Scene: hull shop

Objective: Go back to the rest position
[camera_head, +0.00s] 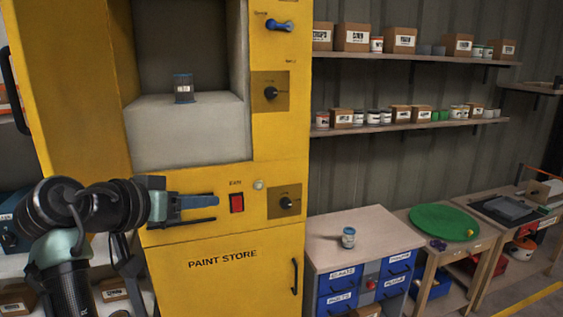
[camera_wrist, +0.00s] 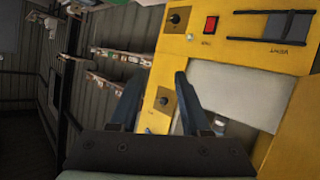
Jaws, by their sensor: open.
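My gripper (camera_head: 196,209) is at the left in the head view, stretched sideways in front of the yellow paint store cabinet (camera_head: 215,285). Its two blue fingers stand apart with nothing between them. In the head view, the fingers are near the red switch (camera_head: 237,202). Whether they touch the panel I cannot tell.
A blue lever (camera_head: 279,25) and dark knobs (camera_head: 271,93) are on the cabinet's right side. A small can (camera_head: 348,237) stands on the workbench (camera_head: 365,229). A green round mat (camera_head: 443,222) lies on a table further right. Shelves (camera_head: 420,127) with boxes and cans line the wall.

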